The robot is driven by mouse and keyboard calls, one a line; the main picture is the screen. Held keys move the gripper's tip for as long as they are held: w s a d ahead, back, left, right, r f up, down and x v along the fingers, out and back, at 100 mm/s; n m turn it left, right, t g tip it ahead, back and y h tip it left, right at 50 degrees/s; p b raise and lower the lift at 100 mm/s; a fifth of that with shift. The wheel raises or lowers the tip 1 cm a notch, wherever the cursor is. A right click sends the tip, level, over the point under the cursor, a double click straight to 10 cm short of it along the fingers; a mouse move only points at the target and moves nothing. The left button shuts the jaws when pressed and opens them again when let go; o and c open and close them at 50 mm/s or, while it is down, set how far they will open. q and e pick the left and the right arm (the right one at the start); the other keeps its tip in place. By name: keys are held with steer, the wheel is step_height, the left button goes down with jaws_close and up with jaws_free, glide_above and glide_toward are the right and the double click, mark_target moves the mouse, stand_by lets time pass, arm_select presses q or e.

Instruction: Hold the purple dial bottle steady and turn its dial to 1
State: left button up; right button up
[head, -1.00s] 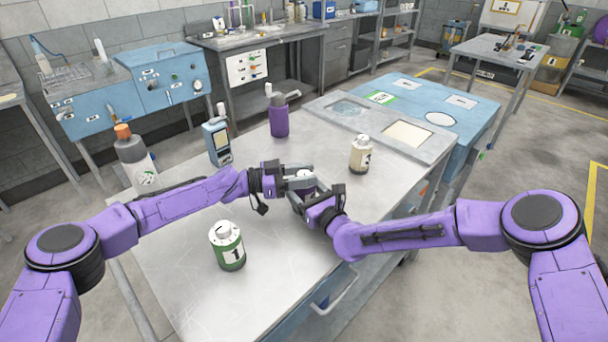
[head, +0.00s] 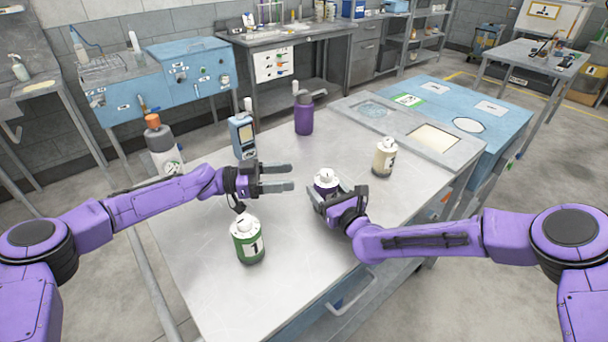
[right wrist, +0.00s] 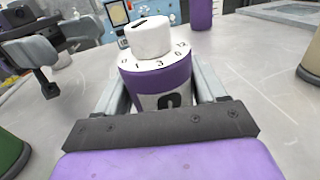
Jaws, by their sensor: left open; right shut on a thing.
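The purple dial bottle (head: 325,185) stands upright on the metal table, and its white dial cap shows on top. In the right wrist view the purple bottle (right wrist: 158,80) has a white number ring reading 1, 3, 6 and more. Its white knob (right wrist: 150,38) has a dark mark on top; which number it points to I cannot tell. My right gripper (head: 328,197) is shut around the bottle's body, with one finger on each side (right wrist: 163,88). My left gripper (head: 291,178) is open and empty, left of the bottle and apart from it.
A green bottle (head: 248,241) stands front left, and a cream bottle (head: 385,158) stands to the right. Bare tabletop (head: 290,230) lies in front.

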stand_by(0.4)
steer(key=o, duration=1.3)
steer(key=shift+d, duration=0.1)
